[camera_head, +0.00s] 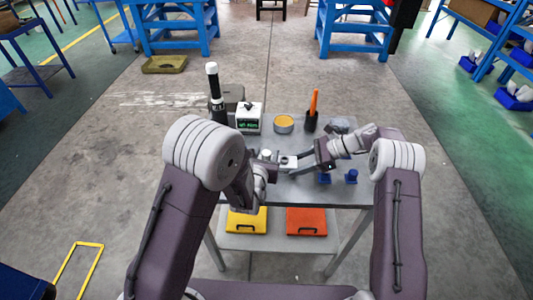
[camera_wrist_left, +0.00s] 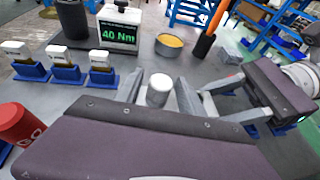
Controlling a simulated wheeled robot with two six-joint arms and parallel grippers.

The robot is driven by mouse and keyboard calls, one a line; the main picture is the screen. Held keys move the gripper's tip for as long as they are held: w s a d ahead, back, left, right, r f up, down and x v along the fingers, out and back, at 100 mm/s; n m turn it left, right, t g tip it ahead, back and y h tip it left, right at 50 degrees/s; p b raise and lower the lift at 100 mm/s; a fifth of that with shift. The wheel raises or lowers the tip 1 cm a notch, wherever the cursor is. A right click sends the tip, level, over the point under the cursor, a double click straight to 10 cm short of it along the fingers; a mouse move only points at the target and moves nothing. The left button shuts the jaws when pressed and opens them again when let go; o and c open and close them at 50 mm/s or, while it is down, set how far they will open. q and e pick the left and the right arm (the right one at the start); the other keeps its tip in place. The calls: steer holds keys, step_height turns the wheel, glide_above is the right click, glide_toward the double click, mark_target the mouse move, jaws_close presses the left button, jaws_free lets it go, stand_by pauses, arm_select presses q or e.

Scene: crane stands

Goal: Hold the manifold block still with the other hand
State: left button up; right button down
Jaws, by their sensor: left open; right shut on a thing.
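The manifold block (camera_head: 288,162) is a small pale block on the grey table; it shows only in part in the left wrist view (camera_wrist_left: 208,104). My right gripper (camera_head: 301,160) comes in from the right and is shut on it; its fingers also show in the left wrist view (camera_wrist_left: 232,98). My left gripper (camera_wrist_left: 160,98) is open, with a finger on each side of a white-topped cylinder (camera_wrist_left: 158,88). The fingers look apart from the cylinder, but contact low down is hidden. In the head view my left arm covers part of the table's left side.
A display box (camera_wrist_left: 118,32) reading 40 Nm, a yellow-filled round tin (camera_head: 284,123) and an orange-handled tool (camera_head: 312,110) stand at the back. Blue holders with white-capped pieces (camera_wrist_left: 61,62) and a red cylinder (camera_wrist_left: 18,124) are at the left.

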arm_select(q)
jaws_close()
steer(key=shift+r, duration=0.1)
stand_by(0.3)
steer(key=n+y, duration=0.3)
steer(key=y, duration=0.1)
steer(key=shift+d+n+y, duration=0.2)
steer(key=shift+n+y, duration=0.1)
steer(key=shift+n, duration=0.1)
steer(key=shift+w+a+n+y, duration=0.1)
steer(key=shift+a+n+y, duration=0.05)
steer(key=shift+n+y, duration=0.6)
steer(key=shift+r, duration=0.1)
